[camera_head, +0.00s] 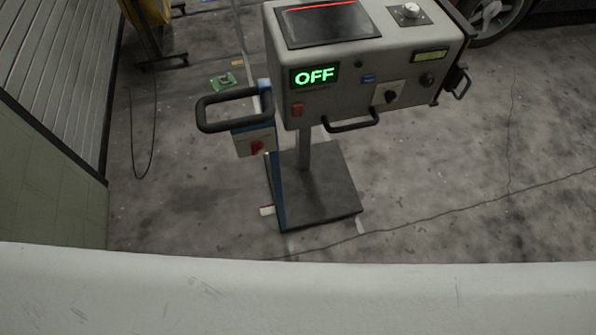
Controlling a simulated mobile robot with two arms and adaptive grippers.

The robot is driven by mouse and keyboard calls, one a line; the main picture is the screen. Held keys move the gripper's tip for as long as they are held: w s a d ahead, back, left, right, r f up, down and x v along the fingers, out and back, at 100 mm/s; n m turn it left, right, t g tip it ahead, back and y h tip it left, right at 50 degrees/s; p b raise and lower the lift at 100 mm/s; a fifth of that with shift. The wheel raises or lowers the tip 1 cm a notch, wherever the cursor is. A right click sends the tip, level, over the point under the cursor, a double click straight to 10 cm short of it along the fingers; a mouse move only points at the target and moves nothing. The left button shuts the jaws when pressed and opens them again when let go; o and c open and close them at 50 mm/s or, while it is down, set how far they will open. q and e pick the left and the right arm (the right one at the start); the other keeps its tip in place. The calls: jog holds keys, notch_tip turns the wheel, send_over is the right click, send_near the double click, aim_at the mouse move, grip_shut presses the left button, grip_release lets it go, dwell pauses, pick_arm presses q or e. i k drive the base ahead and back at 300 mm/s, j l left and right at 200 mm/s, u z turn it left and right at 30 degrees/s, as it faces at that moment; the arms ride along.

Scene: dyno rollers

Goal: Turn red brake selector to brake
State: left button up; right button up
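A grey control console (352,75) stands on a post above a dark base plate, with a green "OFF" display (315,76) on its front. A red selector (257,147) sits on a small light box hung at the console's left side, below a black loop handle (230,108). Its label is too small to read. A red switch (297,110) is on the console front, and a black knob (390,96) sits on a light plate further right. Neither of my grippers shows in the head view.
The dark base plate (335,195) rests on the concrete floor. A metal shutter wall (60,75) stands at the left. A car wheel (492,15) is at the top right. A black cable hangs at the left. The floor around the console is mostly clear.

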aim_at(257, 147)
jog(key=i+l, duration=0.1)
jog(key=i+l+u, duration=0.15)
jog(key=u, duration=0.2)
jog(key=i+l+u, duration=0.1)
jog(key=l+u, duration=0.25)
jog(key=i+l+u, duration=0.1)
jog(key=u, duration=0.25)
